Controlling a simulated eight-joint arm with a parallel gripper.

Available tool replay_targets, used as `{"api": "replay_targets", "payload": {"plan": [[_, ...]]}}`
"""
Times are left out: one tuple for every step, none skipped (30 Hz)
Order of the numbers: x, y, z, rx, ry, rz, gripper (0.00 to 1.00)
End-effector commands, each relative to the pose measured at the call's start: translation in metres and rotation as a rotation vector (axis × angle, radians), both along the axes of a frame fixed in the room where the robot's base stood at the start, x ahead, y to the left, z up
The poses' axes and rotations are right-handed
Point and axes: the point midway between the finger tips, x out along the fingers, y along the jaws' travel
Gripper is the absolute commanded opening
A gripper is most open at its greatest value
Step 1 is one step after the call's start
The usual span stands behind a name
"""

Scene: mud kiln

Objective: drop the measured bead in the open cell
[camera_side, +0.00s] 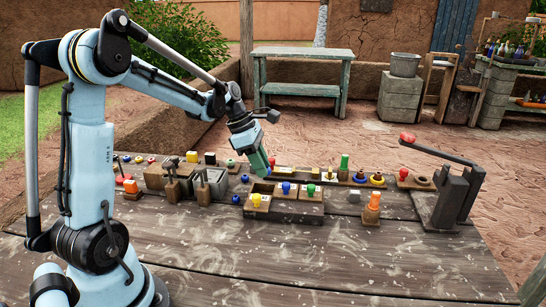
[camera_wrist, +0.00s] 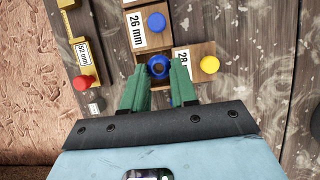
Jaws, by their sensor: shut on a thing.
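My gripper (camera_side: 261,173) points down at the back left corner of the wooden cell tray (camera_side: 284,207). In the wrist view my gripper's green fingers (camera_wrist: 159,78) are shut on a blue bead (camera_wrist: 158,67) with a dark centre. The held bead shows over a brown-walled open cell (camera_wrist: 140,58), beside the cells labelled 26 mm and 28 mm. I cannot tell how high it is above the floor of the cell. The neighbouring cells hold another blue bead (camera_wrist: 156,22) and a yellow bead (camera_wrist: 210,64). In the side view the held bead cannot be made out.
A lever press with a red knob (camera_side: 407,137) stands at the right. An orange piece (camera_side: 374,202) on a block stands right of the tray. Several coloured pieces line the back of the table (camera_side: 300,265). The table's front is clear. A red bead (camera_wrist: 82,83) shows left in the wrist view.

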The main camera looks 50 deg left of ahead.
Motion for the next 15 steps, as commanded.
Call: {"api": "replay_targets", "payload": {"plan": [[0.0002,0.0000,-0.0040,0.000,0.000,0.000,0.08],[0.0002,-0.0001,-0.0058,0.000,0.000,0.000,0.08],[0.0002,-0.0001,-0.0075,0.000,0.000,0.000,0.08],[0.0001,-0.0001,-0.0086,0.000,0.000,0.000,0.08],[0.0000,-0.0002,-0.0095,0.000,0.000,0.000,0.08],[0.0000,-0.0003,-0.0103,0.000,0.000,0.000,0.08],[-0.0001,-0.0003,-0.0107,0.000,0.000,0.000,0.08],[-0.0002,-0.0003,-0.0109,0.000,0.000,0.000,0.08],[-0.0001,-0.0003,-0.0110,0.000,0.000,0.000,0.08],[-0.0001,-0.0003,-0.0110,0.000,0.000,0.000,0.08],[-0.0001,-0.0003,-0.0110,0.000,0.000,0.000,0.08],[-0.0002,-0.0003,-0.0109,0.000,0.000,0.000,0.08],[-0.0002,-0.0003,-0.0109,0.000,0.000,0.000,0.08],[0.0000,-0.0003,-0.0109,0.000,0.000,0.000,0.08],[0.0000,-0.0003,-0.0109,0.000,0.000,0.000,0.34]]}}
